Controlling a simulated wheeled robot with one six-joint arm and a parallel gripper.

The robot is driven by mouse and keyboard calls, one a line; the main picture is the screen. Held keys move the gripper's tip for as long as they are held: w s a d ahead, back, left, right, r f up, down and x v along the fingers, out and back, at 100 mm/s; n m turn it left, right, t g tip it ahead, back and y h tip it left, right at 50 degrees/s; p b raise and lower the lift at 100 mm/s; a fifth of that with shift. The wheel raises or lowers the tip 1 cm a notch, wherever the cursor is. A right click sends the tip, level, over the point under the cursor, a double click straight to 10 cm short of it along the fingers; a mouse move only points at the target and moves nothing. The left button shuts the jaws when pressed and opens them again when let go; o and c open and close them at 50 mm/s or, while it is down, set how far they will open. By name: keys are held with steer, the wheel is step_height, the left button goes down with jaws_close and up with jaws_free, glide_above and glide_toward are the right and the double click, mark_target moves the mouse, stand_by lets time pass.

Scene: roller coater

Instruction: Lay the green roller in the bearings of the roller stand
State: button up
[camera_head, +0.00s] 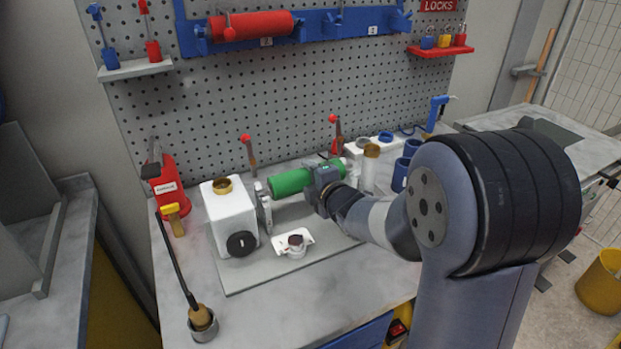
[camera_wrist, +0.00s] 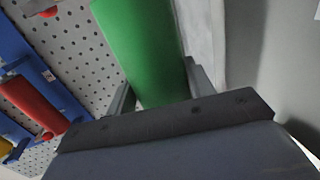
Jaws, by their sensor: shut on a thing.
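The green roller (camera_head: 290,182) lies sideways above the bench, with my gripper (camera_head: 326,180) shut around it. In the wrist view the green roller (camera_wrist: 142,50) runs up and away between the two fingers of my gripper (camera_wrist: 158,88). In the head view its left end is close to an upright bearing (camera_head: 263,208) of the roller stand, beside a white housing (camera_head: 232,218). A white part (camera_head: 350,166) shows behind my gripper at the right. My gripper and arm hide the right part of the stand. I cannot tell whether the roller touches the bearings.
A small white clamp-like part (camera_head: 293,243) sits on the grey base plate in front. Red-knobbed levers (camera_head: 248,150) stand behind the roller. A red roller (camera_head: 250,26) hangs in a blue rack above. A brush in a cup (camera_head: 202,320) stands at the front left.

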steer(key=shift+f+b, duration=0.4)
steer(key=shift+b, duration=0.25)
steer(key=o, duration=1.4)
steer(key=shift+f, duration=0.1)
steer(key=shift+s, duration=0.1)
steer(key=v, duration=1)
steer(key=shift+s+d, duration=0.15)
steer(key=shift+s, duration=0.15)
steer(key=x, duration=1.1)
steer(key=shift+r, duration=0.25)
steer(key=shift+d+r, duration=0.1)
